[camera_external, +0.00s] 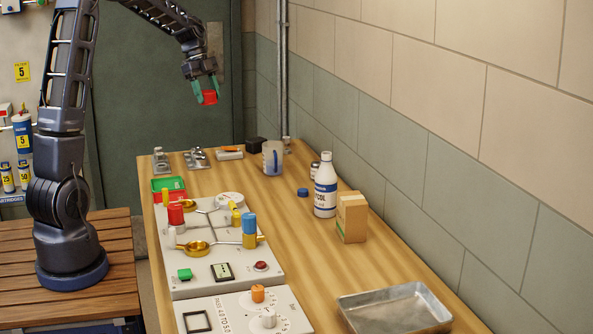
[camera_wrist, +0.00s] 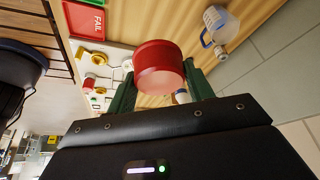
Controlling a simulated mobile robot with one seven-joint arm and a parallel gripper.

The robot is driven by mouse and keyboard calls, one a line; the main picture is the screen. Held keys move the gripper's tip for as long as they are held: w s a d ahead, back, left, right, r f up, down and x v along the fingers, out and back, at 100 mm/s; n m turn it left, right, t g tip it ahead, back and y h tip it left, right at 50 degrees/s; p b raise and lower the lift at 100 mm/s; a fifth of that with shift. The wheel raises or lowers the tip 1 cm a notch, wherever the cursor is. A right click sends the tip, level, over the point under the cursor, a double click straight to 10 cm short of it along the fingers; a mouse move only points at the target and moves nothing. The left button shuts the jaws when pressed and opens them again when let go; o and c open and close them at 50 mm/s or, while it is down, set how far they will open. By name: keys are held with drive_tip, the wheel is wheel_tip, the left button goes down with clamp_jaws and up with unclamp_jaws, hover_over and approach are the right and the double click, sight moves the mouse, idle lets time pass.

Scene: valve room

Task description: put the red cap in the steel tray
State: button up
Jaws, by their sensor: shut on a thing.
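My gripper (camera_external: 206,89) is shut on the red cap (camera_external: 210,97) and holds it in the air, high above the far end of the wooden bench. In the wrist view the red cap (camera_wrist: 159,68) sits between the green fingers of my gripper (camera_wrist: 160,90), its side red and its near face paler. The steel tray (camera_external: 395,308) lies at the near right end of the bench, empty and far from my gripper. The tray does not show in the wrist view.
A grey panel (camera_external: 206,250) with valves and knobs covers the bench's left side. A white bottle (camera_external: 325,188), a cardboard box (camera_external: 351,217) and a clear jug (camera_external: 272,158) stand along the right. A tiled wall (camera_external: 440,180) borders the bench. Bare wood lies before the tray.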

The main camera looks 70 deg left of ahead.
drive_tip(key=w+d+m+g+h, duration=0.15)
drive_tip(key=w+d+m, duration=0.35)
drive_tip(key=w+d, duration=1.25)
drive_tip(key=w+d+m+g, duration=0.15)
drive_tip(key=w+d, duration=0.35)
drive_tip(key=d, duration=0.5)
drive_tip(key=w+d+m, duration=0.2)
drive_tip(key=w+d, duration=0.2)
drive_tip(key=d, duration=0.6)
drive_tip(key=m+g+y, duration=0.2)
drive_tip(key=m+g, duration=0.1)
drive_tip(key=m, duration=0.4)
hover_over(391, 324)
drive_tip(key=f, duration=1.6)
drive_tip(key=w+a+f, duration=0.1)
drive_tip(key=f, duration=0.8)
drive_tip(key=shift+f, duration=0.15)
